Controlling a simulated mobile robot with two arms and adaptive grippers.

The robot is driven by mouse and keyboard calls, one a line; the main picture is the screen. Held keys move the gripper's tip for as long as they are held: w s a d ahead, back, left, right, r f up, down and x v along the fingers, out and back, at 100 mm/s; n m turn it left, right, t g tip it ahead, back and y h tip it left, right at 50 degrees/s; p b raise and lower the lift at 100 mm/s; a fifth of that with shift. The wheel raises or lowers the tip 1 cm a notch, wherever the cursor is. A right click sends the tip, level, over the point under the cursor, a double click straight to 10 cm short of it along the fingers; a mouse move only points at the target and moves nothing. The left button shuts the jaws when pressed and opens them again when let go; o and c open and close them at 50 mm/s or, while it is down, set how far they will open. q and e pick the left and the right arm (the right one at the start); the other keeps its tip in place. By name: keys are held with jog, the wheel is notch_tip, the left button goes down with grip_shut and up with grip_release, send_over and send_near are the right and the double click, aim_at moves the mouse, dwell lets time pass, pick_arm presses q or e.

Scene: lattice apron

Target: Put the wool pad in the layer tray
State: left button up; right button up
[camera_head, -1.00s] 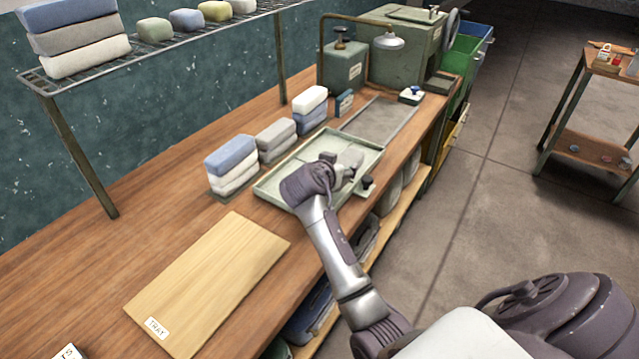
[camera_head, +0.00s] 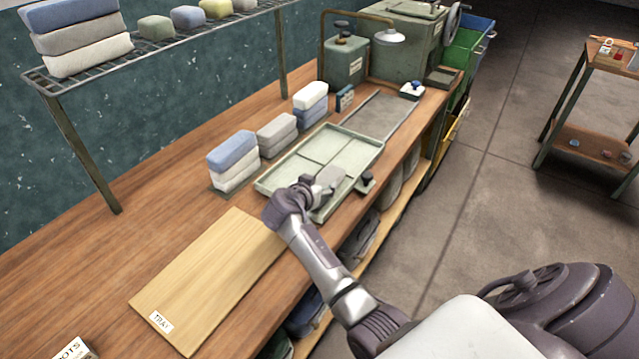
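The layer tray (camera_head: 364,141) is a pale green, shallow tray with several compartments, lying on the wooden bench. My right gripper (camera_head: 318,186) is over its near end and appears shut on a small grey pad (camera_head: 331,177). The pad looks soft and plain; I cannot tell from its look whether it is wool. It seems to be above the near right compartment, and I cannot tell whether it touches the tray floor. The gripper hides part of the pad and the near rim. The far compartments look empty. My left gripper is not in view.
Beside the tray stand a blue and white pad stack (camera_head: 232,160), a grey stack (camera_head: 278,134) and a white and blue stack (camera_head: 311,103). A wooden board (camera_head: 205,280) lies at the near left. A dark knob (camera_head: 365,180) sits by the tray's right edge.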

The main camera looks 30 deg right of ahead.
jog(key=o, duration=0.5)
jog(key=shift+r, duration=0.1)
jog(key=p+v, duration=0.5)
jog(key=v, duration=0.7)
jog(key=shift+s, duration=0.1)
